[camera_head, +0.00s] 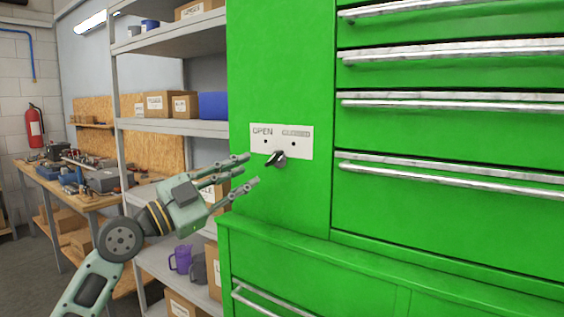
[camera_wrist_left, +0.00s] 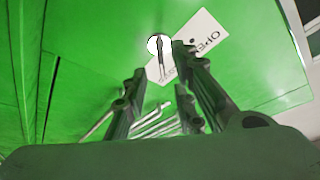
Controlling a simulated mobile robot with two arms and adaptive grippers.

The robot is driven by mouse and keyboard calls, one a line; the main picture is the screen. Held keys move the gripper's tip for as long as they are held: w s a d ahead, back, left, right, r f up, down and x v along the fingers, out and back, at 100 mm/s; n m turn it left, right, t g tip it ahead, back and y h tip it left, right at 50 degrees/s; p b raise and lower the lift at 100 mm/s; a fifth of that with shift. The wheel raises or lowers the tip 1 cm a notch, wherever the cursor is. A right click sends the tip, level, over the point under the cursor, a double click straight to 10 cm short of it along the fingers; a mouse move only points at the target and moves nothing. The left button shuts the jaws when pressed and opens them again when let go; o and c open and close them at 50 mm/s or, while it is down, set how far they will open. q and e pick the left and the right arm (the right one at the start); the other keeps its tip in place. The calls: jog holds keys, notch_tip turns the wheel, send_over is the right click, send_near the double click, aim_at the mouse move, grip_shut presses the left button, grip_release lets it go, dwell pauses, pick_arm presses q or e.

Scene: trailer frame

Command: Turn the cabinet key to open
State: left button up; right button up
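The green cabinet (camera_head: 285,205) fills the right half of the head view. On its flat panel is a white plate (camera_head: 260,143) marked OPEN on the left and CLOSED on the right, with a small dark dot below each word. The dark key (camera_head: 276,159) sits at the plate's lower edge, tilted. In the left wrist view, the key (camera_wrist_left: 159,46) shows ahead, near the fingertips. My left gripper (camera_head: 252,169) is open and empty, just left of the key, its fingers spread and pointing toward it. Contact with the key is not visible. My right gripper is out of view.
Cabinet drawers with long metal handles (camera_head: 450,103) are on the right. A cabinet ledge (camera_head: 300,240) juts out below the plate. Grey shelving (camera_head: 165,126) with boxes stands close behind my left arm. A cluttered workbench (camera_head: 85,190) is farther left.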

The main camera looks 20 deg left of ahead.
aim_at(267, 163)
pick_arm(q)
jog(key=shift+p+x, duration=1.45)
jog(key=shift+x, duration=2.05)
jog(key=shift+s+r, duration=0.1)
grip_shut()
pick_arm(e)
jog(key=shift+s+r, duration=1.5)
